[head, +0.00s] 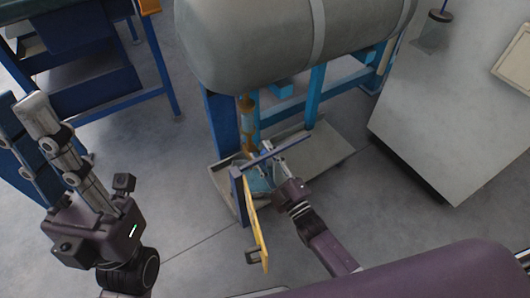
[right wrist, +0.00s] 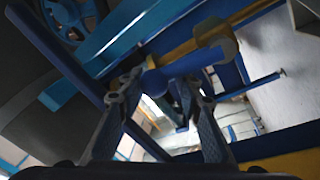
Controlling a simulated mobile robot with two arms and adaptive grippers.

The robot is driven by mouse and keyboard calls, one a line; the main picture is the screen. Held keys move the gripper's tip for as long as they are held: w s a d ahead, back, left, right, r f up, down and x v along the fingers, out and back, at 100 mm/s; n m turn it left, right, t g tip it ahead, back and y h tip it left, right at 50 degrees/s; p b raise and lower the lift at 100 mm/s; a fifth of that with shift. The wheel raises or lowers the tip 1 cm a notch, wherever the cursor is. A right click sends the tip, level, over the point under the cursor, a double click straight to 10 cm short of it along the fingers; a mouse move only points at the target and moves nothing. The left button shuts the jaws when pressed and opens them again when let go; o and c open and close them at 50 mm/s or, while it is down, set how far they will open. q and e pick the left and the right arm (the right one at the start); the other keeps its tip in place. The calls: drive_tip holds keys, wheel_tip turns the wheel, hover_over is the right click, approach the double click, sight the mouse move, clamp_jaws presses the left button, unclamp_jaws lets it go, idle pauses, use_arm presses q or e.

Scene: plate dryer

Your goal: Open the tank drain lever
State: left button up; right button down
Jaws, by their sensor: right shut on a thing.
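The grey tank (head: 300,40) lies across the top of the head view, with a brass-coloured valve and pipe (head: 248,108) below it. My right gripper (head: 266,163) is low under the tank, beside the blue frame. In the right wrist view its fingers (right wrist: 161,84) close on the blue tank drain lever (right wrist: 160,80), which joins a dull yellow valve body (right wrist: 208,42). The lever is largely hidden in the head view. My left gripper (head: 38,112) is at the far left, away from the tank; its finger gap does not show clearly.
A blue post with a crossbar (head: 285,149) and a yellow bar (head: 254,222) stand close to my right gripper. A shallow grey tray (head: 330,145) lies under the tank. A grey cabinet (head: 450,110) is at right, a blue bench (head: 90,85) at upper left. Front floor is open.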

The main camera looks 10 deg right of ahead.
drive_tip(key=shift+d+f, duration=0.35)
drive_tip(key=shift+f, duration=0.1)
drive_tip(key=c, duration=1.7)
unclamp_jaws()
drive_tip(key=o, duration=0.4)
drive_tip(key=shift+o, duration=0.2)
drive_tip(key=shift+a+r, duration=0.1)
drive_tip(key=shift+r, duration=0.05)
drive_tip(key=shift+a, duration=0.1)
drive_tip(key=shift+w, duration=0.1)
